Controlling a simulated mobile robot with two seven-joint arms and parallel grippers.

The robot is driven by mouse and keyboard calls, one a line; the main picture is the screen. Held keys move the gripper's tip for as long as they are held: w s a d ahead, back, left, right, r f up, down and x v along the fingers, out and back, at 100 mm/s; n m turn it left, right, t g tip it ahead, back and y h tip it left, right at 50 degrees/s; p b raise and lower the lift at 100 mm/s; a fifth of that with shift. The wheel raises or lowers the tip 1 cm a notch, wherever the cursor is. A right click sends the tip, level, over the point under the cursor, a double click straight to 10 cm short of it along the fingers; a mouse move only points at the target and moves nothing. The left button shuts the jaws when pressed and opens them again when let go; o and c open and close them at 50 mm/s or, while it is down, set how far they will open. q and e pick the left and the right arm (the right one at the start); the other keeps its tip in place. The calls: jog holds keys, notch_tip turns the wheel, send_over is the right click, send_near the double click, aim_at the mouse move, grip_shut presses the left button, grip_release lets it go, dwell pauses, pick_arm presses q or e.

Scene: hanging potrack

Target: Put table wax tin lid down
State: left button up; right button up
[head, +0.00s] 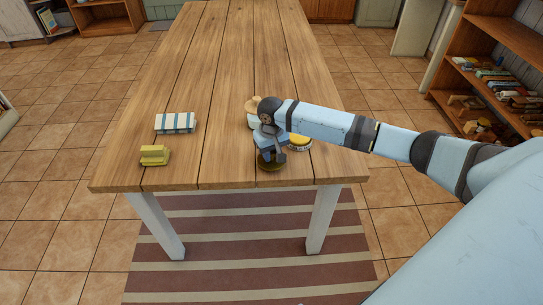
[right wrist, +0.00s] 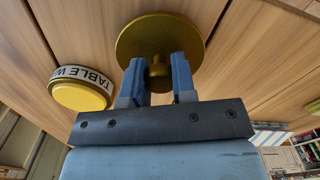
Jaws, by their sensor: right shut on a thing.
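The table wax tin lid (head: 271,164) is a round, gold disc with a knob. My right gripper (head: 272,148) is shut on the knob; in the right wrist view the two blue fingers (right wrist: 158,80) stand on either side of it, with the lid's disc (right wrist: 160,35) beyond. The lid is close over the tabletop near its front edge; whether it touches the wood I cannot tell. The table wax tin (head: 300,143), yellow with a white lettered band, stands on the table just right of the lid. It also shows at the left of the right wrist view (right wrist: 82,92). My left gripper is not in view.
The wooden table (head: 215,90) is mostly bare. A blue-and-white striped object (head: 175,123) and yellow blocks (head: 154,155) lie at its left. Shelves (head: 490,80) stand at the right.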

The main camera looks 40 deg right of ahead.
jog(key=shift+f, duration=0.55)
jog(key=o, duration=0.9)
jog(key=shift+f, duration=0.15)
